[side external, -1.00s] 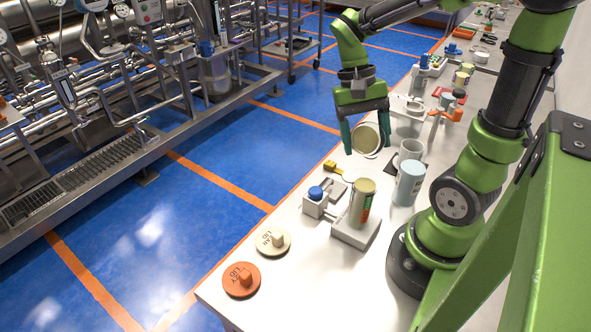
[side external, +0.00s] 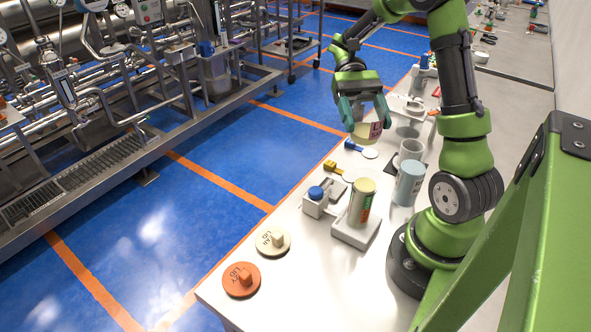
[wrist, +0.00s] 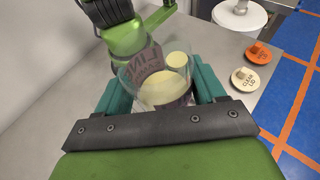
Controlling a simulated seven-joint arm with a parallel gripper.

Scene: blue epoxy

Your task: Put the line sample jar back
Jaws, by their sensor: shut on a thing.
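The line sample jar (side external: 368,131) is a clear jar with pale cream contents and a pink-brown label; in the side view it hangs above the far part of the bench. In the wrist view the jar (wrist: 158,90) shows large letters starting "LIN" on its label. My gripper (side external: 365,118) is shut on the jar, with a teal finger on each side of it. The wrist view shows my gripper (wrist: 160,92) around the jar too. The jar looks somewhat tilted and clear of the bench. Its lower part is partly hidden by the gripper in the wrist view.
An orange lid (side external: 241,279) and a cream lid (side external: 272,241) lie at the near bench end. A labelled can (side external: 361,203) stands on a white base beside a blue-topped device (side external: 316,200). A grey-blue cylinder (side external: 408,184) and a white cup (side external: 411,152) stand near my arm.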

